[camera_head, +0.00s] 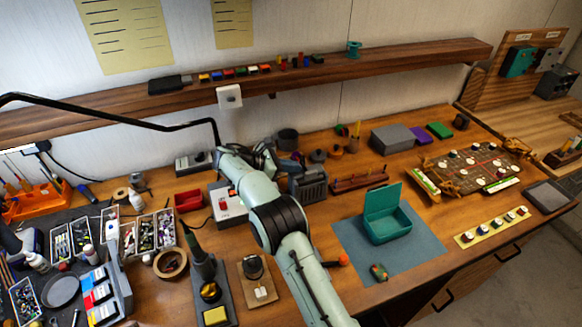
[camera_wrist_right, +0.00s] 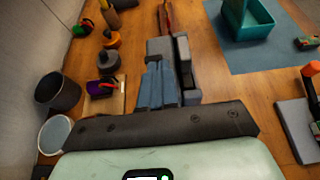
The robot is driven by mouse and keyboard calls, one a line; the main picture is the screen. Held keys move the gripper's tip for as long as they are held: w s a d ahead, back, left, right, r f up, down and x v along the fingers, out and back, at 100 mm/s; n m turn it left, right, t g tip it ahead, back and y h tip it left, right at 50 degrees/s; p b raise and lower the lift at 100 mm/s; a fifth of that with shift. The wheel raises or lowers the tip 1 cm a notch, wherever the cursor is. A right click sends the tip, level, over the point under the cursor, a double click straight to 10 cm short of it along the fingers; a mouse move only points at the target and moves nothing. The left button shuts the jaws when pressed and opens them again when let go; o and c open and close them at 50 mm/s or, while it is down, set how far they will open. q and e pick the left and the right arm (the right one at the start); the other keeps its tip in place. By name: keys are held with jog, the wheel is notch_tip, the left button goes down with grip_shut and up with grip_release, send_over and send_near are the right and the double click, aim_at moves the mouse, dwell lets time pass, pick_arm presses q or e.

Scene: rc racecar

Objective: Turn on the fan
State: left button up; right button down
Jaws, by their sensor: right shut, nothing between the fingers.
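A dark grey boxy unit with a slatted face, likely the fan (camera_head: 309,184), stands on the workbench in the middle of the head view. In the right wrist view a grey block, likely the same fan (camera_wrist_right: 184,62), lies just beyond my fingers. I cannot make out its switch. My right gripper (camera_head: 287,164) is shut and empty, just behind and left of the unit. It also shows in the wrist view (camera_wrist_right: 165,82), its blue-grey fingers together close to the block. I cannot tell whether they touch it. My left gripper is not in view.
A wooden shelf (camera_head: 370,75) runs along the wall above. A rack of rods (camera_head: 358,181) stands right of the unit, and a teal box (camera_head: 388,222) stands on a blue mat (camera_head: 352,237). Round pots (camera_head: 288,140) stand behind. A soldering station (camera_head: 207,275) stands at front left.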

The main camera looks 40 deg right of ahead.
aim_at(303, 164)
jog(key=shift+s+d+r+t+y, duration=0.1)
jog(key=shift+d+r+t+y, duration=0.3)
jog(key=shift+y, duration=0.6)
jog(key=shift+s+d+r+y, duration=0.1)
jog(key=shift+d+r+y, duration=0.2)
jog(key=shift+y, duration=0.2)
jog(key=shift+s+d+r+t+y, duration=0.1)
jog(key=shift+d+r+t+y, duration=0.15)
jog(key=shift+y, duration=0.55)
jog(key=shift+s+d+r+t+y, duration=0.15)
jog(key=shift+d+t+y, duration=0.2)
jog(key=shift+y, duration=0.3)
jog(key=shift+s+d+r+t+y, duration=0.1)
jog(key=shift+d+t+y, duration=0.15)
jog(key=shift+y, duration=0.4)
jog(key=shift+d, duration=0.35)
jog(key=shift+r, duration=0.15)
jog(key=shift+r, duration=0.75)
